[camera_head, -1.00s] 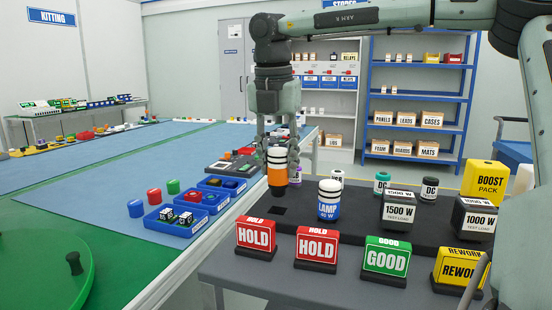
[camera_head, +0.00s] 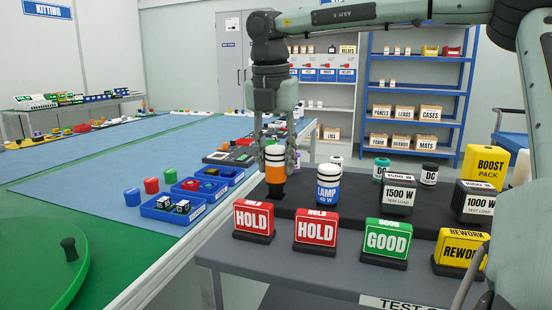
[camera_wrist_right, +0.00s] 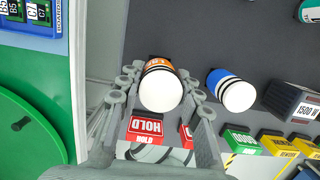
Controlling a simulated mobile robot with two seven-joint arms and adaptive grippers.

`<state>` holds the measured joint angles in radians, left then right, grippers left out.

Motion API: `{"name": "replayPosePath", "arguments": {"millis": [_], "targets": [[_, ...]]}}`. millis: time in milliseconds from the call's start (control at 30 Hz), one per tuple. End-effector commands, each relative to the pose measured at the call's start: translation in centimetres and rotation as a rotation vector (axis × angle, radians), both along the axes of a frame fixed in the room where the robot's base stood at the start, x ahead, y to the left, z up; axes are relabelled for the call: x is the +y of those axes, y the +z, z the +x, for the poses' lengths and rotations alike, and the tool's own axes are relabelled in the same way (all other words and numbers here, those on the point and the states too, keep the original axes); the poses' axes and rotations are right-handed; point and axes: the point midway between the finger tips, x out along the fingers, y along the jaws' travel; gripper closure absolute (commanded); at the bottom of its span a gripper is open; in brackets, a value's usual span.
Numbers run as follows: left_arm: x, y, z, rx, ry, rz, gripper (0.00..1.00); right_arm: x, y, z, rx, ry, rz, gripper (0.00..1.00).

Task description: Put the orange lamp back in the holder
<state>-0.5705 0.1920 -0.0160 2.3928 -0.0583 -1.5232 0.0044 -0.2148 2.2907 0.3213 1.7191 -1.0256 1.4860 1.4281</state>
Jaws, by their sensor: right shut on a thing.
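The orange lamp (camera_head: 275,173), with a white cap, black bands and a dark base, is upright at the left end of the black holder (camera_head: 352,208). My right gripper (camera_head: 275,158) points down from above, shut on the lamp. In the right wrist view the lamp (camera_wrist_right: 162,85) sits between the fingers, white cap toward the camera. Its base meets the holder in the head view; the square opening seen there earlier is covered. I cannot tell whether the lamp is fully seated. The left gripper is not in view.
A blue-banded lamp (camera_head: 327,186) stands just right. A 1500 W block (camera_head: 398,196) and a 1000 W block (camera_head: 474,203) stand further right. HOLD signs (camera_head: 253,220), a GOOD sign (camera_head: 386,242) and a REWORK sign (camera_head: 460,252) line the front. Blue trays (camera_head: 173,213) lie left.

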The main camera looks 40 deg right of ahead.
Motion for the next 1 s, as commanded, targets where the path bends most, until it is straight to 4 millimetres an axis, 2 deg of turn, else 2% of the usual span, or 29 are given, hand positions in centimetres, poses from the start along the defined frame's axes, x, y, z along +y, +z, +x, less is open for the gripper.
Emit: {"name": "replayPosePath", "arguments": {"millis": [533, 1000], "targets": [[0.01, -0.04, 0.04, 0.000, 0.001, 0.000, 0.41, 0.00, -0.01, 0.02, -0.001, 0.000, 0.000, 1.00], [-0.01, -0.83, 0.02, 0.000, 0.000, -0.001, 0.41, 0.01, -0.90, 0.02, -0.001, 0.000, 0.000, 1.00]]}}
